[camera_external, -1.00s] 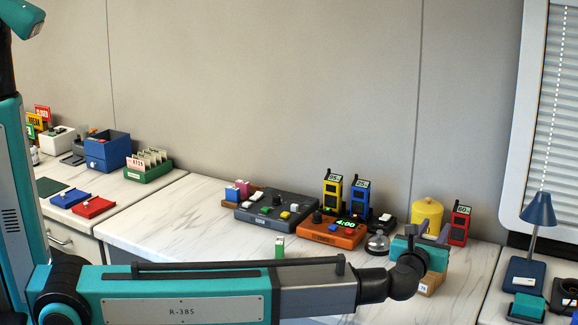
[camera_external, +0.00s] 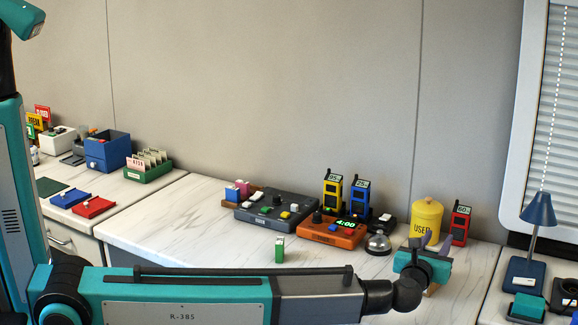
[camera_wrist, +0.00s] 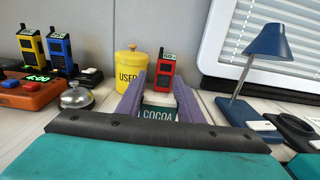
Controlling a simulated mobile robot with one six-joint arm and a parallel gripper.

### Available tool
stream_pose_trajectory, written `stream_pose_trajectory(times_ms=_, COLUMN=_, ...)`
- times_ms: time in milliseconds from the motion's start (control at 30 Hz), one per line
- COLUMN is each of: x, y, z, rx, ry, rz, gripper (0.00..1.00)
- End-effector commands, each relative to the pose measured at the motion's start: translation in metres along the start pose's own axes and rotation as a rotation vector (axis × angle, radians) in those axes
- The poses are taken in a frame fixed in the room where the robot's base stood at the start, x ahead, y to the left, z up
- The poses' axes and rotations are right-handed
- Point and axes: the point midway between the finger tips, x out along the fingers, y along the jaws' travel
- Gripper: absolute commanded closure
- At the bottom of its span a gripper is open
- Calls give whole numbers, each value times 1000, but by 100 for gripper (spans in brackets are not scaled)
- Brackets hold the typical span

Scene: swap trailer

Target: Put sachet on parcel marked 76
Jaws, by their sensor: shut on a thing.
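My gripper (camera_external: 427,241) is over the right end of the counter, and its two grey-purple fingers also show in the wrist view (camera_wrist: 160,88). It is shut on a dark green sachet (camera_wrist: 158,114) labelled COCOA with a pale top. In the external view the sachet is hidden by my gripper. The parcel cannot be made out in the wrist view.
A yellow USED canister (camera_external: 426,222) and a red radio (camera_external: 460,224) stand behind my gripper. A bell (camera_external: 378,243) and an orange timer box (camera_external: 332,234) are to the left. A blue lamp (camera_external: 538,215) stands right. A small green box (camera_external: 279,250) stands on the counter.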

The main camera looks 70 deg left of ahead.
Motion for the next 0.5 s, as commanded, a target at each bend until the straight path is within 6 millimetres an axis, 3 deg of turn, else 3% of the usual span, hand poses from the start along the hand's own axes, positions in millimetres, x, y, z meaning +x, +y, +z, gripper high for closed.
stream_pose_trajectory(times_ms=433, x=0, y=0, z=-4, rx=0, ry=0, rz=0, gripper=87)
stream_pose_trajectory(times_ms=467, x=0, y=0, z=-4, rx=-1, ry=0, rz=0, gripper=65)
stream_pose_trajectory(times_ms=500, x=0, y=0, z=-4, rx=-1, ry=0, rz=0, gripper=58)
